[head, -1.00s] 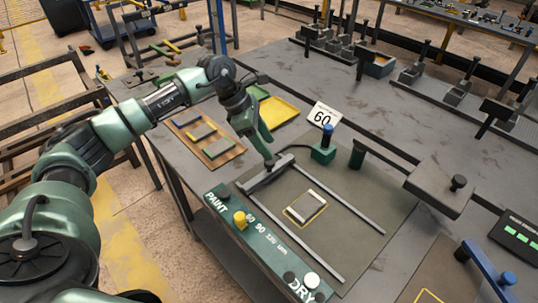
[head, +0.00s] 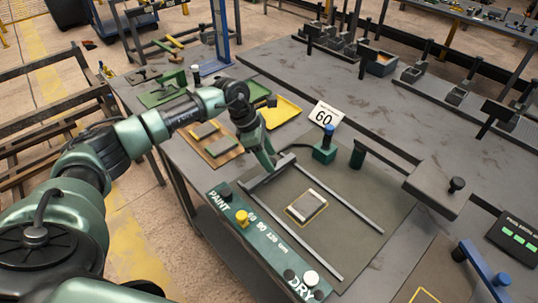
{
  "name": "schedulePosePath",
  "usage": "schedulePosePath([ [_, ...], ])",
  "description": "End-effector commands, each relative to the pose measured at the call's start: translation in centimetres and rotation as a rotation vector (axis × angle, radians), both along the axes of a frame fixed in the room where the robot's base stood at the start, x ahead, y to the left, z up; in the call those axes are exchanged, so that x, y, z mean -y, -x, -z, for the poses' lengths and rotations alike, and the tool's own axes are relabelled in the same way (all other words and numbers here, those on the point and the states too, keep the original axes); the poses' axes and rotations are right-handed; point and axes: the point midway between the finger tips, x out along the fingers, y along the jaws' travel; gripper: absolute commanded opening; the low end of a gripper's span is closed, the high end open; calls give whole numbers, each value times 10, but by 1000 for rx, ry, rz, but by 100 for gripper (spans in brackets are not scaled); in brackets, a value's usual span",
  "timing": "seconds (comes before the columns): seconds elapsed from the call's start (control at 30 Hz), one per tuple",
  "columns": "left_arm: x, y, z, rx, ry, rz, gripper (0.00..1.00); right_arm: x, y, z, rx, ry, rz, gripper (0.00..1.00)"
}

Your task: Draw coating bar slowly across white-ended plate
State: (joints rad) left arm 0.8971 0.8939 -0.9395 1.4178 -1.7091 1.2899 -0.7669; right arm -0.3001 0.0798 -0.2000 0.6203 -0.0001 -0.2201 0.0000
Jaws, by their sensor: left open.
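The white-ended plate (head: 307,207) is grey and lies inside a yellow outline on the dark coating bed (head: 330,185), between two metal rails. The coating bar (head: 263,173) is a grey bar across the far-left end of the rails, apart from the plate. My left gripper (head: 270,163) points down at the bar, close above or around its middle. It is open; its fingers are small here and partly hide the bar, so contact cannot be told. My right gripper is not in view.
A green panel (head: 255,240) marked PAINT and DRY, with knobs, runs along the bed's near-left side. A wooden board (head: 226,150) with plates and a yellow tray (head: 281,112) lie at left.

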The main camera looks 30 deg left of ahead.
Motion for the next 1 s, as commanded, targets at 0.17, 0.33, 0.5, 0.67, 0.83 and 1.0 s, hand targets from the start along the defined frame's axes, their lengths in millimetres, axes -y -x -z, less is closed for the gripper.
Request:
schedulePosePath([
  [0.17, 2, -1, 4, 1, 0, 0, 51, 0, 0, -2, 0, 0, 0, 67],
  [0.33, 2, -1, 5, 0, -1, 0, 51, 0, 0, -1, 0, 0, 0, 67],
  [0.5, 2, -1, 5, 1, 0, 0, 20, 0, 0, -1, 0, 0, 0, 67],
  [0.67, 2, -1, 5, 1, 0, 0, 0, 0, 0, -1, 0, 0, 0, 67],
  [0.83, 2, -1, 5, 1, 0, 0, 0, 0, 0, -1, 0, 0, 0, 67],
  [1.0, 2, -1, 5, 1, 0, 0, 0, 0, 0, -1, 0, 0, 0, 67],
])
